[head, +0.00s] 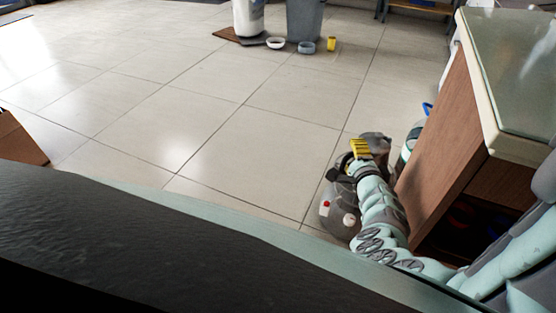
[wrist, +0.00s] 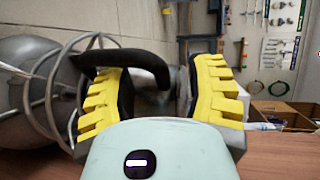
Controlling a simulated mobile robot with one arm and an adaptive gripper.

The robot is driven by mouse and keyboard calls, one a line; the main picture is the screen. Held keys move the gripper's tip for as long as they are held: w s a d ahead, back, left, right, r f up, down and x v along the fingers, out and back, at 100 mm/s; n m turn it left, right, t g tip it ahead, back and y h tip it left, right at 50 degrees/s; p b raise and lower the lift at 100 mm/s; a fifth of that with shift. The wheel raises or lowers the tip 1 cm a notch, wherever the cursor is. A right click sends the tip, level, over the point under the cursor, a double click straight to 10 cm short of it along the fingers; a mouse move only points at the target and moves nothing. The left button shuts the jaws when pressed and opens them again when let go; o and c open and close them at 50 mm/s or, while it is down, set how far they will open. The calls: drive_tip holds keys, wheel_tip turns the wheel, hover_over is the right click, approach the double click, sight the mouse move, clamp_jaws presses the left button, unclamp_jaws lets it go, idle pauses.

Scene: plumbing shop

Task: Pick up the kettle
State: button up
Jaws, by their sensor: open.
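In the wrist view, a black curved handle (wrist: 140,60), which looks like the kettle's, runs across the gap between my two yellow-padded fingers. A grey surface shows behind it, mostly hidden, so I cannot tell the kettle's full shape. My gripper (wrist: 160,95) is open, with one finger on each side of the gap. I cannot tell whether either finger touches the handle. In the head view, my gripper (head: 360,149) is low beside the wooden cabinet, with a dark grey rounded thing (head: 376,139) just beyond it.
A grey rounded object (head: 338,212) with red and white spots stands on the floor below my gripper. The wooden cabinet (head: 440,140) is close on the right. A grey bin (head: 303,20) and small bowls stand far back.

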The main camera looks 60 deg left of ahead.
clamp_jaws()
idle(0.4)
idle(0.4)
